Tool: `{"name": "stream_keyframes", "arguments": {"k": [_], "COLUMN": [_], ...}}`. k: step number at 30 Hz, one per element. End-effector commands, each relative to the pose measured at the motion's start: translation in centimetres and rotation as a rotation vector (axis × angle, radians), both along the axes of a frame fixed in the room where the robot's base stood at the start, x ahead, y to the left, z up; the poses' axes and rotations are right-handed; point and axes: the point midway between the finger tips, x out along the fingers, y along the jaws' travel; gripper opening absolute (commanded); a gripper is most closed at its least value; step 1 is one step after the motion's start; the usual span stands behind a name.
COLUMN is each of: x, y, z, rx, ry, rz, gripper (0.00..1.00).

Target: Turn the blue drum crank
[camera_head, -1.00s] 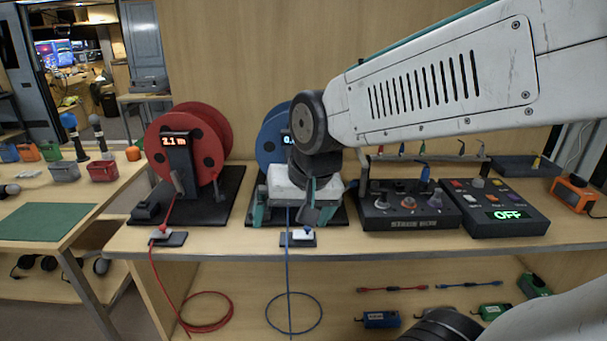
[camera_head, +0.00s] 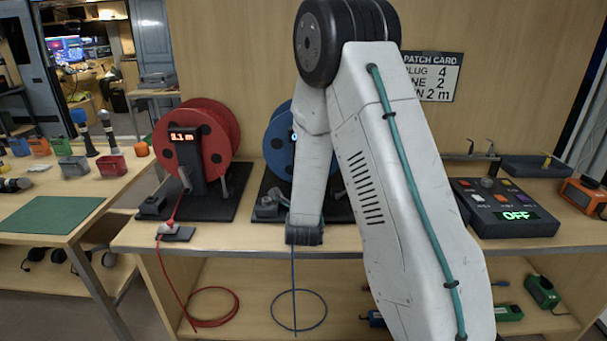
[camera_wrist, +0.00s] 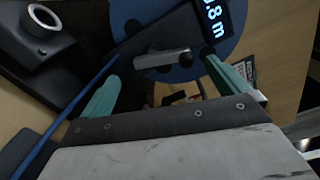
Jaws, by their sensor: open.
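The blue drum (camera_head: 276,150) stands on its dark base at the middle of the counter, largely hidden behind my arm in the head view. In the wrist view the blue drum (camera_wrist: 125,15) shows at the top, with a display reading 0.8 m. Its crank (camera_wrist: 160,60), a grey bar with a dark round knob, lies ahead of and between my fingertips. My gripper (camera_wrist: 170,88) is open, its two teal fingers apart on either side of the crank. Nothing is visibly held, and contact cannot be told. In the head view the gripper is hidden by my arm.
A red drum (camera_head: 213,150) stands to the left, with a red cable running down. A blue cable (camera_wrist: 75,105) passes left of my gripper. A control box (camera_head: 500,215) reading OFF sits at right. A patch card (camera_head: 433,76) hangs on the wall.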

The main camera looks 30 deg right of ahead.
Motion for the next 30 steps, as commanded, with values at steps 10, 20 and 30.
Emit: {"name": "stream_keyframes", "arguments": {"k": [10,20,30], "x": [3.6,6.3,6.3], "y": [-2.7,-4.5,-4.5], "z": [-0.1,-0.1,0.0], "rx": [0.002,0.001,0.001], "ry": [-0.022,-0.020,-0.018], "rz": [-0.009,-0.007,-0.007], "gripper": [1.00,1.00,0.75]}}
